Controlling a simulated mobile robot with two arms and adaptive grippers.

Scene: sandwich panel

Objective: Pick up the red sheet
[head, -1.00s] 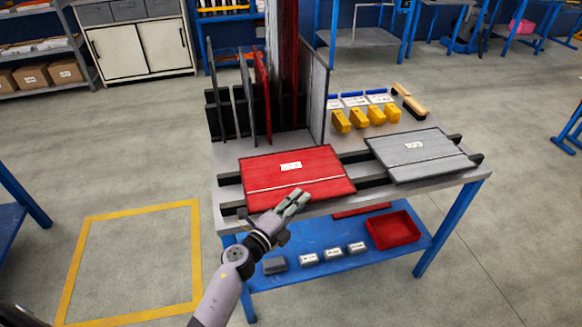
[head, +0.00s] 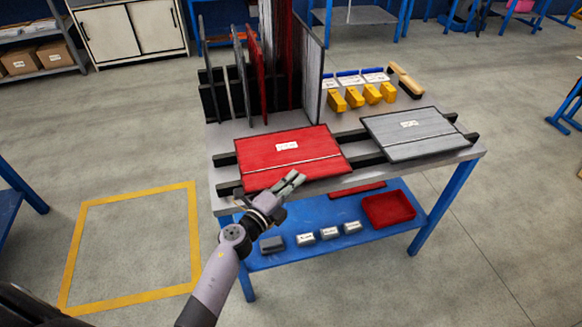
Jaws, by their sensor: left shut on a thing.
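The red sheet (head: 265,157) lies flat across two dark rails on the left part of the workbench top. It has a white label and a pale line across it near its front edge. My left gripper (head: 294,178) is at the middle of the sheet's front edge, shut on the sheet. Its fingers hide a small part of that edge, and how far they reach under the sheet is hidden. My right gripper is not in view.
A grey sheet (head: 408,143) lies on the rails to the right. Upright panels (head: 256,80) stand in a rack behind. Yellow blocks (head: 372,95) and a brush (head: 405,80) lie at the back right. The lower shelf holds a red bin (head: 388,209). Floor to the left is clear.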

